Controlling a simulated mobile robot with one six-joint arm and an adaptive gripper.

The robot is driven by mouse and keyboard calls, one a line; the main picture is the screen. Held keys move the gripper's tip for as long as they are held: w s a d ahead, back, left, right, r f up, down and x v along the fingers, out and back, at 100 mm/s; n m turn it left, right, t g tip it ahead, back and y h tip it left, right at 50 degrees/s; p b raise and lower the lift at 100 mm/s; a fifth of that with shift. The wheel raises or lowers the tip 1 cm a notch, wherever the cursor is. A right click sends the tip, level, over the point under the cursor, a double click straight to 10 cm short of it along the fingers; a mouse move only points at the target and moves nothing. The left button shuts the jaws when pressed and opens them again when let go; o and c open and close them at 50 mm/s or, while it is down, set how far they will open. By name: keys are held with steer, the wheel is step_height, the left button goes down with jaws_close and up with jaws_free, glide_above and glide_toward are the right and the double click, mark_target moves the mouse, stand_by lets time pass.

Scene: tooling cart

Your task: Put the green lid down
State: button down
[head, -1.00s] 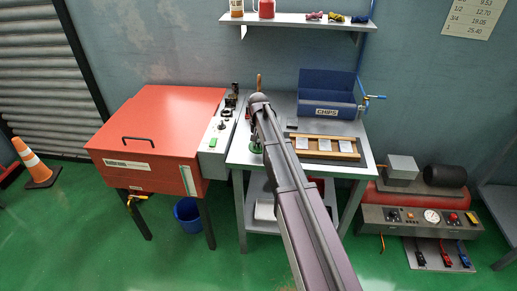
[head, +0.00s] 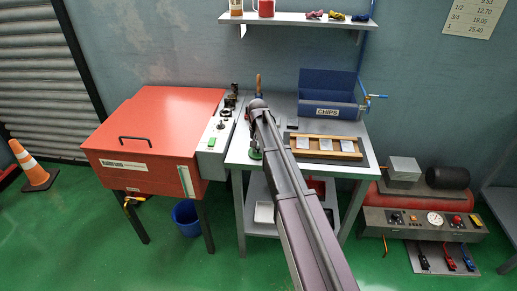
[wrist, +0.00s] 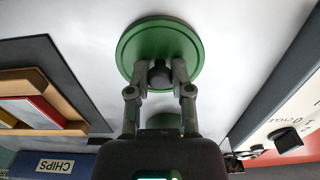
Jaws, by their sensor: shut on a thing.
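The green lid (wrist: 135,52) is a round disc with a raised rim and a dark knob in its middle, in the wrist view. My gripper (wrist: 160,73) is shut on that knob, with one finger on each side. Behind the lid is the pale top of the cart. I cannot tell whether the lid touches the cart top or hangs just above it. In the head view, a small part of the lid (head: 255,154) shows beside my arm, over the cart top's left side. My arm hides most of my gripper there.
The blue CHIPS bin (head: 328,92) stands at the back of the cart top (head: 283,178). A wooden tray with pale cards (head: 347,146) lies right of my arm. The red cabinet (head: 160,125) with its control panel stands close on the left. A green patch (wrist: 167,122) shows between my fingers, unclear.

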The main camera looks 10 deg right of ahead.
mark_target(258, 148)
steer(key=c, duration=0.5)
jaws_free()
steer(key=shift+r, duration=0.1)
step_height(258, 148, up, 12)
steer(key=p, duration=1.2)
steer(key=shift+s, duration=0.1)
stand_by(0.3)
steer(key=s+n, duration=0.1)
steer(key=s, duration=0.8)
steer(key=s+n, duration=0.1)
steer(key=s, duration=0.9)
steer(key=s+n, duration=0.1)
steer(key=s, duration=0.8)
steer(key=shift+s+d+n, duration=0.15)
steer(key=shift+s+n, duration=0.15)
steer(key=shift+s, duration=0.1)
